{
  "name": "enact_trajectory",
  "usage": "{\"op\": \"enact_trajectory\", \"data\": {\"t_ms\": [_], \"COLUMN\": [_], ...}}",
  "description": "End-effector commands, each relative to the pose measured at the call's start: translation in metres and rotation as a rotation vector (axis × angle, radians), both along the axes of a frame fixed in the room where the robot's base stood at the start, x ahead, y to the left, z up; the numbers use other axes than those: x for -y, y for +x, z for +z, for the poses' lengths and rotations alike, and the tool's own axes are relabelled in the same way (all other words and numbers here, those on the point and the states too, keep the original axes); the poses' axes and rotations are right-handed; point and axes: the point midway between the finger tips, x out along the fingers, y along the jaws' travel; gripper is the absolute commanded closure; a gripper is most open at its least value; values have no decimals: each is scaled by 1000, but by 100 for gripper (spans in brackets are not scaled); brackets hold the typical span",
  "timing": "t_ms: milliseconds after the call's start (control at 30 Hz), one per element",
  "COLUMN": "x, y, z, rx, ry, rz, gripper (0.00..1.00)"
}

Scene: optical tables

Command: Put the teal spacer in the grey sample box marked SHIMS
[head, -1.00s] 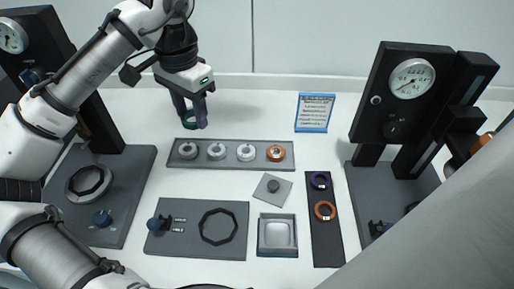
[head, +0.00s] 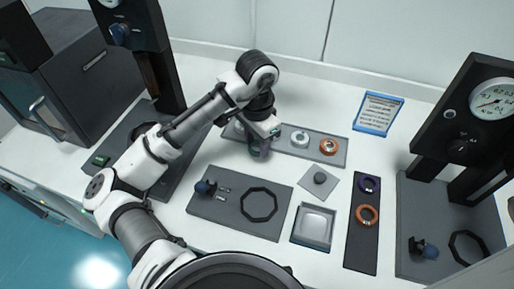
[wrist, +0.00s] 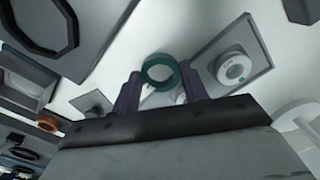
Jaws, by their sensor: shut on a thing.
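The teal spacer (wrist: 160,72) is a ring held between the purple fingers of my gripper (wrist: 161,90) in the wrist view. In the head view my gripper (head: 260,150) is over the left part of the grey strip tray, and the spacer is hard to make out there. An open grey square box (head: 313,227) stands at the front middle, to the right of and nearer than my gripper. No SHIMS marking is readable on it. A grey square lid with a dark knob (head: 319,179) lies behind it.
A dark strip (head: 361,245) carries a purple and an orange ring. A grey plate with a black ring (head: 228,215) lies left of the box. Gauge stands (head: 450,130) rise at both sides.

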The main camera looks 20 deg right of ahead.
Motion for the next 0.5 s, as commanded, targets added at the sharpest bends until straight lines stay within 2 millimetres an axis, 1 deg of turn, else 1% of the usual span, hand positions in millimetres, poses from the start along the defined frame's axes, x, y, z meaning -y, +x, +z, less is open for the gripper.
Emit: {"op": "enact_trajectory", "data": {"t_ms": [33, 100, 200, 500], "x": [0, 0, 0, 0], "y": [-1, -1, -1, 0], "z": [-9, -19, -29, -32], "rx": [-5, -5, -3, -1], "ry": [-1, -1, 0, 1], "rz": [1, 2, 0, 0], "gripper": [78, 78, 78, 78]}}
